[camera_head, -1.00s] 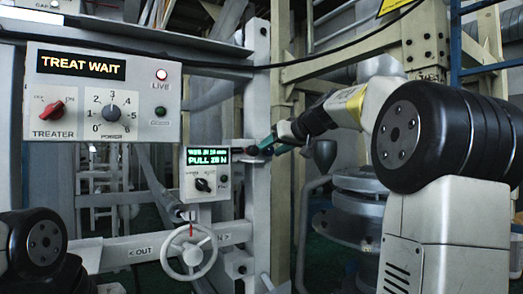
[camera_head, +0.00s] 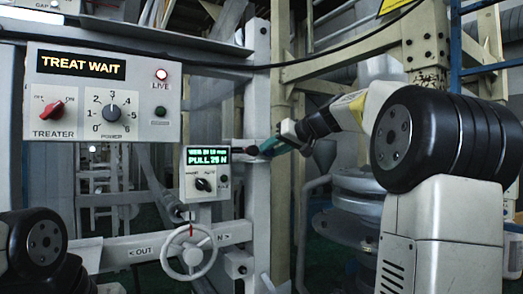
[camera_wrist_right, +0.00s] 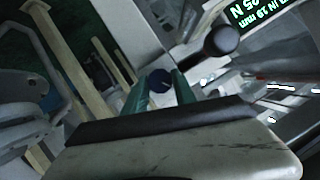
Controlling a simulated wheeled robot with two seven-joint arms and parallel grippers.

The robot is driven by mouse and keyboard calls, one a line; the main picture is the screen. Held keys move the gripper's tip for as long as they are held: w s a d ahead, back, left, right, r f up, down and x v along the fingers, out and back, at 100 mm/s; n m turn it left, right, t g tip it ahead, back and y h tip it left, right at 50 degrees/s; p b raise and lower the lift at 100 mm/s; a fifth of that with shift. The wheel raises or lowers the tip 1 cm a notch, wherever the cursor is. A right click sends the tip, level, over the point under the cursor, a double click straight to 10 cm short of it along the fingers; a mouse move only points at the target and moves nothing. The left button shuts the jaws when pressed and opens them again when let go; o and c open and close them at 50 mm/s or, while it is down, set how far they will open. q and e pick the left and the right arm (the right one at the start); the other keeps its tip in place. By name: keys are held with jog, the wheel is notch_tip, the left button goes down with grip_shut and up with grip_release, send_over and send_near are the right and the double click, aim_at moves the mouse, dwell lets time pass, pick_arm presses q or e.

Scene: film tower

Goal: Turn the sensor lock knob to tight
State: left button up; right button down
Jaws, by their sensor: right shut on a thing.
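My right gripper (camera_head: 266,148), with teal fingers, reaches from the right to the pale upright post. In the right wrist view its fingers (camera_wrist_right: 159,92) are shut on a small dark blue round knob (camera_wrist_right: 158,81), which I take as the sensor lock knob; in the head view the fingers mostly hide it. A black ball-shaped knob (camera_wrist_right: 221,42) stands beside it, apart from the fingers; it also shows in the head view (camera_head: 252,150) left of the fingertips. My left gripper is out of view.
A small display box (camera_head: 207,173) reading PULL 25 N hangs left of the post. Below it is a grey handwheel (camera_head: 189,252) on a rail marked OUT and IN. A larger panel (camera_head: 102,95) reads TREAT WAIT. Beige frame posts (camera_head: 283,130) stand close behind my right gripper.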

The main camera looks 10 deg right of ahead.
jog(key=m+y, duration=0.2)
jog(key=m, duration=0.1)
jog(key=shift+d+f, duration=0.15)
jog(key=m+y, duration=0.1)
jog(key=m, duration=0.2)
jog(key=shift+f+y, duration=0.1)
jog(key=shift+y, duration=0.3)
jog(key=m+y, duration=0.1)
jog(key=m, duration=0.2)
jog(key=shift+f+t, duration=0.1)
jog(key=shift+t, duration=0.3)
jog(key=shift+m+t+y, duration=0.6)
jog(key=shift+m+t, duration=0.1)
jog(key=shift+m, duration=1.1)
jog(key=c, duration=1)
grip_release()
